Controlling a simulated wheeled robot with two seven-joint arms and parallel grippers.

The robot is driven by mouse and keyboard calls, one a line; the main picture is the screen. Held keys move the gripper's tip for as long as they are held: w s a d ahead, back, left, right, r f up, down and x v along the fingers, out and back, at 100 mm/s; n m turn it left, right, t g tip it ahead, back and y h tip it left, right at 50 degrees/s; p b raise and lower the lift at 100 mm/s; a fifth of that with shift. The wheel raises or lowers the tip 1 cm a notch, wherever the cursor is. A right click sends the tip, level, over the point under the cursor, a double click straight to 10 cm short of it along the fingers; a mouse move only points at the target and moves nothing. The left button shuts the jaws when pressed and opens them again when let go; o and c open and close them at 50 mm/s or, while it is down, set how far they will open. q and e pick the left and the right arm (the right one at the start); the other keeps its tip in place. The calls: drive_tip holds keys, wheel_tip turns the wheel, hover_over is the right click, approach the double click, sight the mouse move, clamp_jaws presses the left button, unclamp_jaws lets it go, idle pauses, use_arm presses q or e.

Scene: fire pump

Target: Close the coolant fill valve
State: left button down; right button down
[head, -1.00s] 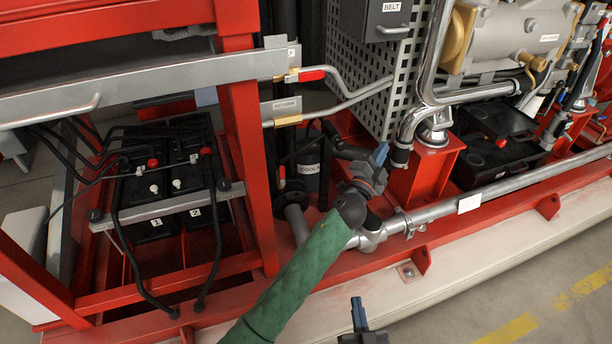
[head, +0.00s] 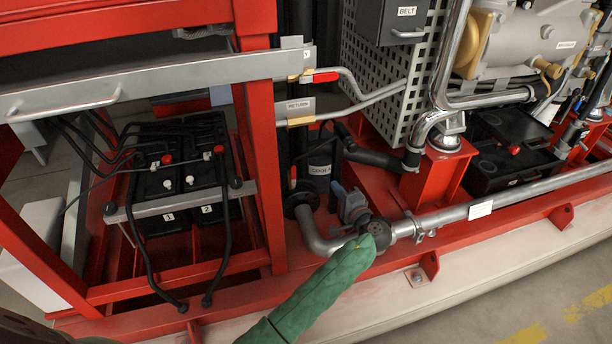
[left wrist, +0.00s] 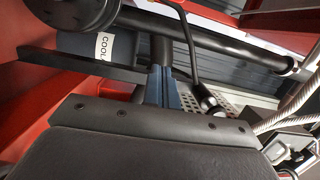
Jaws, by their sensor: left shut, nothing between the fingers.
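My left gripper (head: 338,188) is shut and empty, beside the lower pipework and right of a red post. A dark grey cylinder with a partly readable "COOL…" label (head: 319,172) stands just behind and left of it. In the left wrist view, the shut blue fingers (left wrist: 164,88) point at a black pipe, and the labelled cylinder (left wrist: 92,44) is left of them. I cannot tell whether they touch the pipe. No part is readably labelled as the coolant fill valve. A red-handled lever (head: 326,77) sits above on a pipe. My right gripper is out of view.
A black round flange (head: 301,198) and a silver pipe (head: 455,215) lie close to my gripper. Batteries (head: 180,185) stand in the red frame at left. A perforated grey box (head: 375,85) is above right. Open floor (head: 520,310) lies at the lower right.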

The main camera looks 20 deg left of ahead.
sight(294, 176)
use_arm(q)
drive_tip(key=shift+s+a+f+g+y, duration=0.15)
drive_tip(key=shift+s+a+g+y, duration=0.15)
drive_tip(key=shift+s+a+g, duration=0.15)
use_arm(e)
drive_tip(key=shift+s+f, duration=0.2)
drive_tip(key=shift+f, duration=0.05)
